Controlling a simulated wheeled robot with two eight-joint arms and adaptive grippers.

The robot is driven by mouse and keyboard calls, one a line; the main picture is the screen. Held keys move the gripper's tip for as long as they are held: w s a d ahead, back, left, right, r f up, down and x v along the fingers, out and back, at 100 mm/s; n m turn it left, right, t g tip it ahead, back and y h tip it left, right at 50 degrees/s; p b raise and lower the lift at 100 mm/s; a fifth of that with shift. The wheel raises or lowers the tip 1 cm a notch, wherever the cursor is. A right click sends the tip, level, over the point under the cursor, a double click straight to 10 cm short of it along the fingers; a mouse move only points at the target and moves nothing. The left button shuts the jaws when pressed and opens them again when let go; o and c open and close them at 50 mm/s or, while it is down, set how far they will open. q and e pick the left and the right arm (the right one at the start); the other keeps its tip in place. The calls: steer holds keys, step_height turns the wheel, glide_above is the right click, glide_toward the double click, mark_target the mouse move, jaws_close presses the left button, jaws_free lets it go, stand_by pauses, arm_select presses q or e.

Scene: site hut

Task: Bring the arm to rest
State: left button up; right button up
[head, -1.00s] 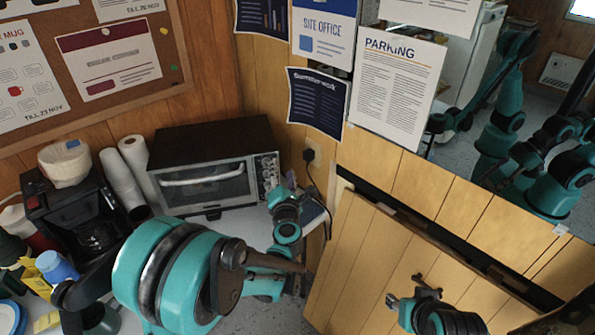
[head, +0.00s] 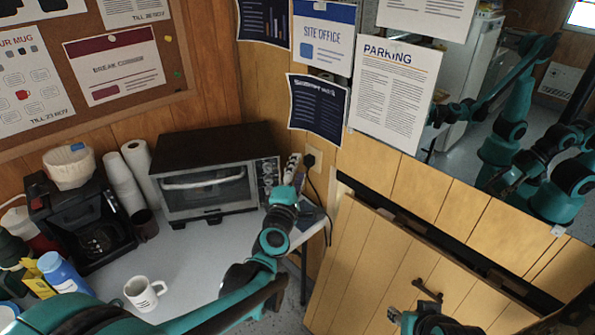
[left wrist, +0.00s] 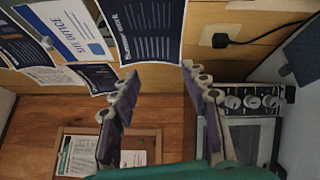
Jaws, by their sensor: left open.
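My left arm comes in from the bottom left and reaches over the counter to its right end. My left gripper (head: 292,168) is raised beside the toaster oven's right side, near the wall socket. In the left wrist view the two fingers (left wrist: 160,76) stand apart with nothing between them; the posters and the oven's knobs show beyond.
The toaster oven (head: 207,188) stands at the back of the counter (head: 190,265). A white mug (head: 144,293), coffee maker (head: 90,215) and blue-capped bottle (head: 60,272) are left of it. A wooden panel with a handle (head: 372,265) is at right. A mirror above reflects my arms.

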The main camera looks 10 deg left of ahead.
arm_select(q)
steer(key=s+d+f+m+g+h, duration=0.25)
steer(key=s+m+g, duration=0.25)
steer(key=s+m, duration=0.7)
steer(key=s+a+f+m+g+y, duration=0.2)
steer(key=s+a+f, duration=0.3)
steer(key=s, duration=0.3)
steer(key=s+a+f+m+g+y, duration=0.1)
steer(key=s+a+f+m+g, duration=0.3)
steer(key=s, duration=0.4)
step_height(320, 180, down, 2)
steer(key=shift+s+a+f+m+y, duration=0.1)
steer(key=shift+s+a+m+y, duration=0.25)
steer(key=shift+m, duration=0.35)
steer(key=shift+w, duration=0.1)
